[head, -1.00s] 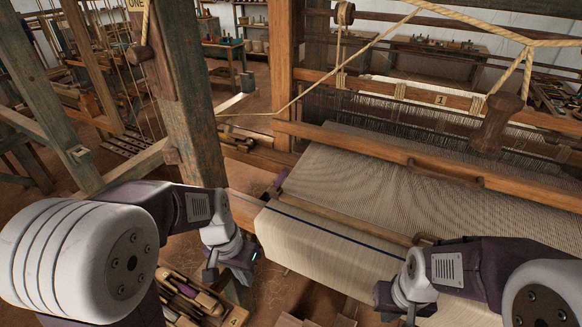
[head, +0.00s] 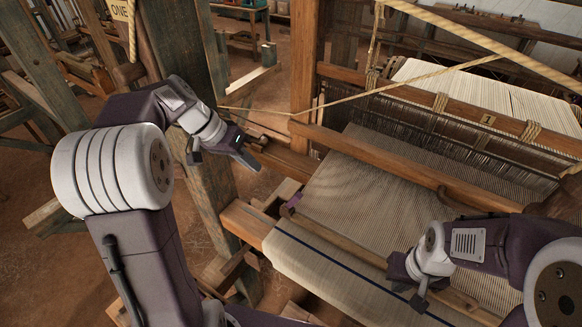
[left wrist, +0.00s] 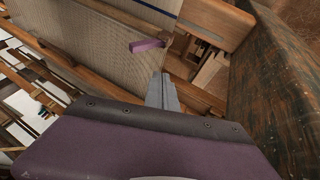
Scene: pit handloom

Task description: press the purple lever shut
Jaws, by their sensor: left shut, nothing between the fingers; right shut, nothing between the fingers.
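The purple lever (head: 291,205) is a small bar at the left end of the wooden bar lying across the cloth, by the loom's side frame. In the left wrist view the lever (left wrist: 147,45) sticks out over the woven cloth, beyond my fingertips and slightly left of them. My left gripper (head: 248,162) is shut and empty, up and to the left of the lever and apart from it. Its closed fingers (left wrist: 163,82) also show in the left wrist view. My right gripper (head: 419,303) is shut and empty, over the front part of the cloth, away from the lever.
A thick wooden post (head: 187,60) stands close behind my left arm. A taut rope (head: 400,85) runs across above the loom. The woven cloth (head: 345,190) and wooden beams fill the middle. A gap with loose wooden pieces lies below the left side frame.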

